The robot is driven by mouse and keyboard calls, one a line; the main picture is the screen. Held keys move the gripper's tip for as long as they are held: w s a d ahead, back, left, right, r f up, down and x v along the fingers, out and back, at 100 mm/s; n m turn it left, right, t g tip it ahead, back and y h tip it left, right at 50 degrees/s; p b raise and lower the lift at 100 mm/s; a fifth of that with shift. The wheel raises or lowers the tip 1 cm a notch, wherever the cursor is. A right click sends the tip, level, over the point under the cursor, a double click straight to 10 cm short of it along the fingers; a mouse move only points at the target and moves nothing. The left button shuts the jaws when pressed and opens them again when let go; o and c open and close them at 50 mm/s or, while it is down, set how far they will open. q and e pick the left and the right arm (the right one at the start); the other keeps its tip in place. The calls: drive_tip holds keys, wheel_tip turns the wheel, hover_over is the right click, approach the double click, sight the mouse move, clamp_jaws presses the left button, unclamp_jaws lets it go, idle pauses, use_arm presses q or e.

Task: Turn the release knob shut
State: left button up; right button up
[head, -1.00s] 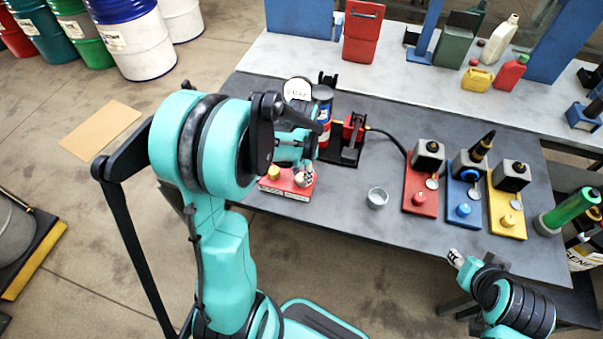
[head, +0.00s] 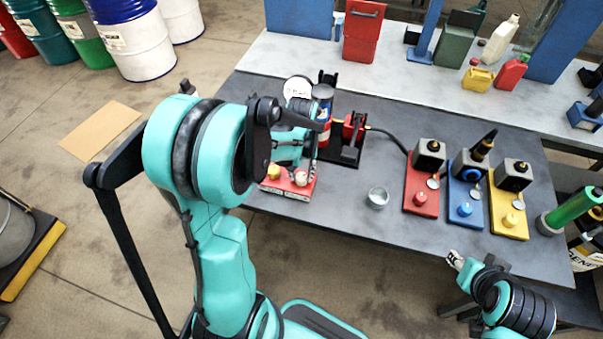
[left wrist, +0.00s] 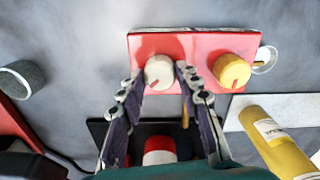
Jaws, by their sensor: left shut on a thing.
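A red control block (head: 290,190) with a white knob (head: 301,178) and a yellow knob (head: 274,172) sits at the table's front left. My left gripper (head: 308,165) reaches down over the block and is shut on the white knob. In the left wrist view the fingertips lie on both sides of the white knob (left wrist: 158,72), which carries a red mark. The yellow knob (left wrist: 232,70) beside it is untouched, with its own red mark. My right gripper (head: 456,262) hangs near the table's front edge, away from the block; its jaw opening is too small to tell.
A black stand with a red part (head: 353,128) and a hose stands behind the block. A small metal cup (head: 378,197) is right of it. Red (head: 421,190), blue (head: 464,195) and yellow (head: 507,204) stations stand further right. The table between block and cup is clear.

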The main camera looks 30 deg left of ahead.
sight(302, 176)
use_arm(q)
drive_tip(key=n, duration=0.4)
drive_tip(key=shift+n, duration=0.3)
drive_tip(key=n, duration=0.4)
drive_tip(key=shift+n+b, duration=0.3)
drive_tip(key=shift+n, duration=0.1)
drive_tip(key=o, duration=1.1)
drive_tip(key=shift+o, duration=0.2)
wheel_tip(302, 176, up, 12)
